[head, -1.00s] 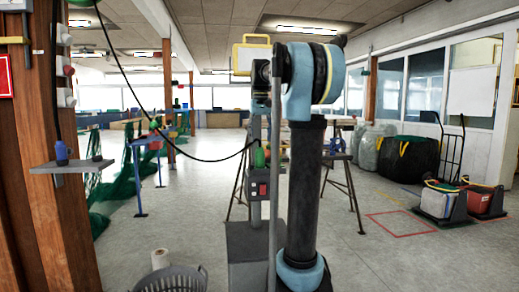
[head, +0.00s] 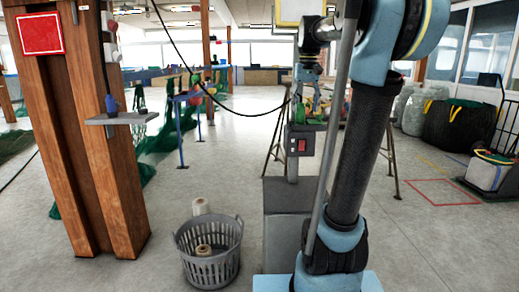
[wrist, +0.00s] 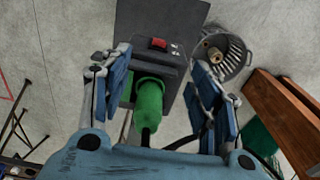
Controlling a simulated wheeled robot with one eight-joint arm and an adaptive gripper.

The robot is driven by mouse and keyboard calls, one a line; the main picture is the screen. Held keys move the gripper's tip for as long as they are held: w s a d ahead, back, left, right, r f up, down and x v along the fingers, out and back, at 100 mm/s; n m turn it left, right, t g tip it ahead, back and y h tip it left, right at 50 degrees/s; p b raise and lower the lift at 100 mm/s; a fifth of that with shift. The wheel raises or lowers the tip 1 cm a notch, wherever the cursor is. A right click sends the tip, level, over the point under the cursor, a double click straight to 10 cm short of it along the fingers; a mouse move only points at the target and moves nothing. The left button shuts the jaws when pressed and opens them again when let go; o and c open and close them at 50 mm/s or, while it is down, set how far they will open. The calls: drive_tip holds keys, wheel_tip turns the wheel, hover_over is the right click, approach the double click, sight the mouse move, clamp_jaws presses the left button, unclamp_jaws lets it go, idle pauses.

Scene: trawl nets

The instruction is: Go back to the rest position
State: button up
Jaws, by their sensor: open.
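My gripper (wrist: 164,92) is open in the wrist view, its two blue-padded fingers spread apart. A green plug-like piece (wrist: 149,105) with a dark end shows between them; the left pad looks close to it, and I cannot tell whether it touches. The piece sits at a dark box with a red switch (wrist: 158,43) on a grey stand. In the head view my gripper (head: 306,92) is small, above the stand (head: 290,215), with green just below it. My arm hides part of this area.
A grey basket (head: 210,262) with spools stands on the floor left of the stand. A wooden post (head: 85,150) with a small shelf (head: 122,118) is at the left. Trestle legs are behind the stand. Bags and a cart are at the right. Floor between is clear.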

drive_tip(key=s+f, duration=1.3)
drive_tip(key=f, duration=0.3)
drive_tip(key=s+f+t, duration=0.1)
drive_tip(key=s+f, duration=1.2)
drive_tip(key=f, duration=0.3)
drive_tip(key=shift+s+f+t, duration=0.3)
drive_tip(key=shift+s, duration=0.1)
drive_tip(key=shift+w+f, duration=0.2)
drive_tip(key=shift+w, duration=0.25)
